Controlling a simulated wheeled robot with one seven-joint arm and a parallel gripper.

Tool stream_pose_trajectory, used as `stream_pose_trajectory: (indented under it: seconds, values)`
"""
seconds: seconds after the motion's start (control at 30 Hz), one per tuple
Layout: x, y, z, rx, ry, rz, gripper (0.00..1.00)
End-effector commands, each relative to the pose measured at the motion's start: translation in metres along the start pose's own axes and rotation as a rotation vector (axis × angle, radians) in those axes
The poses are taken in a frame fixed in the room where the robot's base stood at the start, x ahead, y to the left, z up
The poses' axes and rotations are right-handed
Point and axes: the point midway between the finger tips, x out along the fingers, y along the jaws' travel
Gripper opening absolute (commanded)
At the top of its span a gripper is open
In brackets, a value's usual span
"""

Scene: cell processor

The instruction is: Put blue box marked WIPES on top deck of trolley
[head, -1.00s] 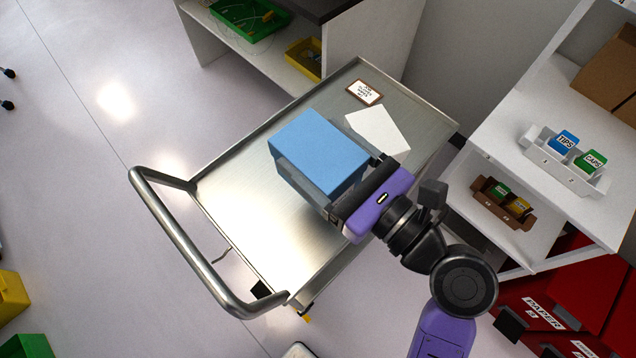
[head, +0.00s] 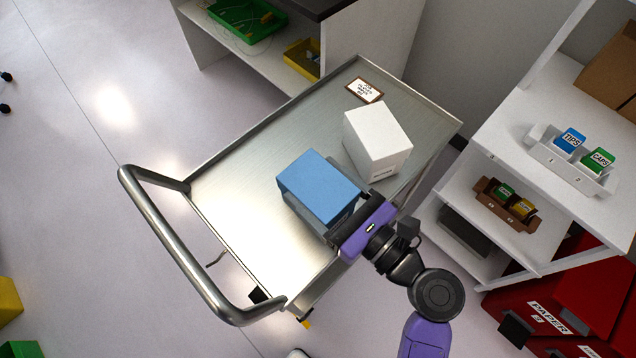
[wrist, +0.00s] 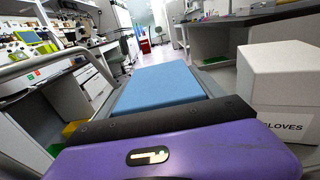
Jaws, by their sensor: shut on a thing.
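The blue box (head: 318,187) is held in my gripper (head: 340,225) over the top deck of the trolley (head: 235,198). In the head view I cannot tell whether its underside touches the deck. No WIPES marking shows on the faces in view. My gripper is shut on the box from its lower right side, and the fingers are mostly hidden. In the wrist view the blue box (wrist: 160,85) lies straight ahead, past the purple gripper body.
A white box (head: 376,143), marked GLOVES in the wrist view (wrist: 280,90), stands on the deck beside the blue box. A small framed sign (head: 365,90) lies at the far corner. A curved handle (head: 180,265) rises at the near left. White shelves (head: 545,150) stand right.

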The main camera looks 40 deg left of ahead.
Motion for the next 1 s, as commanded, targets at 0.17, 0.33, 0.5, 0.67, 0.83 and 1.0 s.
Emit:
stream_pose_trajectory:
  seconds: [0.17,0.33,0.5,0.67,0.83,1.0]
  values:
    - [0.0,0.0,-0.001,0.0,0.0,0.0,0.04]
    - [0.0,0.0,-0.003,0.0,0.0,0.001,0.97]
    - [0.0,0.0,-0.003,0.0,0.001,0.001,0.99]
    - [0.0,0.0,-0.002,0.0,0.0,0.001,0.99]
    - [-0.011,0.0,0.0,0.0,0.002,-0.001,0.99]
    - [-0.044,-0.001,0.0,0.001,0.002,-0.004,0.99]
